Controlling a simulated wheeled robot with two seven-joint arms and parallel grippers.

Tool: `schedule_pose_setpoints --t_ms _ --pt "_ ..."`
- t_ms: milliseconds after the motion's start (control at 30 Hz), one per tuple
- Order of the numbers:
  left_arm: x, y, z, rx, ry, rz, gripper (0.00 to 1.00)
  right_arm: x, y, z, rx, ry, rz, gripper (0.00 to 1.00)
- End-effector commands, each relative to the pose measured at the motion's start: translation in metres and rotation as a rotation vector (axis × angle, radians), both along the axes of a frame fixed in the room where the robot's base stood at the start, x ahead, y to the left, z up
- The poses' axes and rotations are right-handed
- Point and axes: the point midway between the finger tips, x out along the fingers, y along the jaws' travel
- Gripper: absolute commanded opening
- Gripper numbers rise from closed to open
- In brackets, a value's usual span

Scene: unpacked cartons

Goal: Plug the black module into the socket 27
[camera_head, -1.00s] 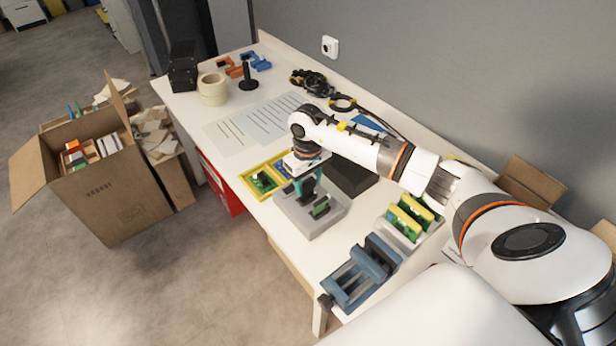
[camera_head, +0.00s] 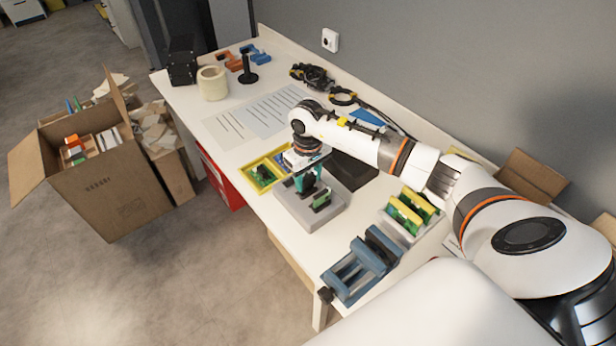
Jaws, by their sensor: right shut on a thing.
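My right gripper (camera_head: 306,184), with teal fingers, points down over the grey socket block (camera_head: 296,212) on the white table. It is shut on a small dark thing, probably the black module, which the fingers and wrist mostly hide. I cannot tell whether that thing sits in a slot or just above the block. A green board (camera_head: 321,199) stands upright in the block, right beside the fingers. No socket number is readable. My left gripper is not in view.
A yellow-framed tray (camera_head: 262,178) lies left of the block. A rack with green and yellow boards (camera_head: 408,213) and a blue fixture (camera_head: 358,268) stand to the right. A dark flat thing (camera_head: 352,171) lies behind.

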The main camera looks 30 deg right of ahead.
Motion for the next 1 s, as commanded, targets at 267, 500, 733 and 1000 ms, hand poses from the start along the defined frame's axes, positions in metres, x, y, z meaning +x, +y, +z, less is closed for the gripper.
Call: schedule_pose_setpoints --t_ms 267,500,733,1000 --pt "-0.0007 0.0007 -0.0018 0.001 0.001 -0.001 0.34 -0.0004 -0.0003 0.0003 0.000 0.000 0.000 0.14" --pt "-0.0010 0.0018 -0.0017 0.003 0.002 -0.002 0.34 -0.0004 -0.0002 0.0003 0.000 0.000 0.000 0.14" --pt "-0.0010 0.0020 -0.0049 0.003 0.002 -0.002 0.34 -0.0002 -0.0004 -0.0004 0.000 0.000 0.000 0.14" --pt "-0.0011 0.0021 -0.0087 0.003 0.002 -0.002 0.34 -0.0004 -0.0001 0.0001 0.000 0.000 0.000 0.14"
